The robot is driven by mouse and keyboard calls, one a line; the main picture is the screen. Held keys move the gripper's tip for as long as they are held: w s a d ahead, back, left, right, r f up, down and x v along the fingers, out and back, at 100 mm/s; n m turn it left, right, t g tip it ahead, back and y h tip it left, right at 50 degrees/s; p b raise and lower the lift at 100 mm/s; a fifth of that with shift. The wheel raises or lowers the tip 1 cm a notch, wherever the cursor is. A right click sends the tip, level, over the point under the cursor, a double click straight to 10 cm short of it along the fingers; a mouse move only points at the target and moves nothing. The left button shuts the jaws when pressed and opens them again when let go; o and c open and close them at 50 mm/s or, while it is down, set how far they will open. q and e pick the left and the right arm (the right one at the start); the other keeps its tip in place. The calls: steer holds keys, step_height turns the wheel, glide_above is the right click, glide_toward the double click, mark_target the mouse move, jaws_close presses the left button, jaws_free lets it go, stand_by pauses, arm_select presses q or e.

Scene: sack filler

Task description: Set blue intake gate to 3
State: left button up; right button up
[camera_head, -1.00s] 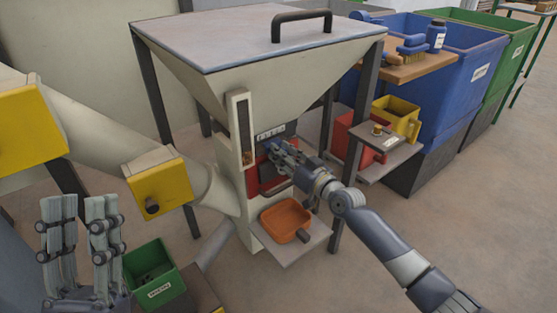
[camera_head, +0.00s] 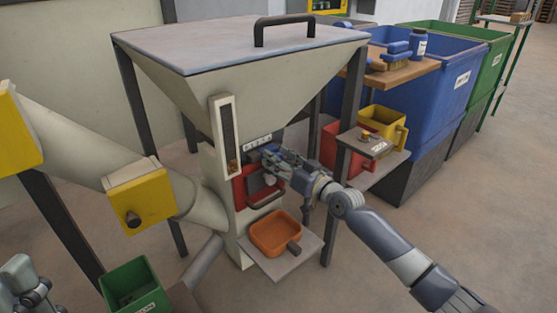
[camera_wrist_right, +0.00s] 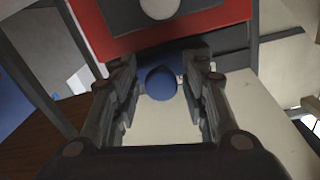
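The blue intake gate shows in the right wrist view as a blue plate with a round blue knob (camera_wrist_right: 160,83). In the head view a bit of blue (camera_head: 268,150) shows on the hopper front, below a pale numbered strip (camera_head: 257,141); its setting is too small to read. My right gripper (camera_head: 272,160) is at the hopper front by the gate. In the wrist view its fingers (camera_wrist_right: 163,90) stand on both sides of the knob with narrow gaps, so it looks open. Part of my left gripper (camera_head: 22,278) shows at the lower left edge; its fingertips are cut off.
A red panel (camera_head: 238,191) with a pale knob (camera_wrist_right: 160,8) sits beside the blue gate. An orange scoop (camera_head: 268,235) lies on the small shelf below. A side shelf (camera_head: 386,152) with a yellow container (camera_head: 380,118) stands to the right. The hopper's dark legs flank the area.

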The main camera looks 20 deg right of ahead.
steer(key=shift+s, duration=0.1)
steer(key=v, duration=1.1)
steer(key=shift+s+d, duration=0.15)
steer(key=shift+s, duration=0.25)
steer(key=shift+r, duration=0.1)
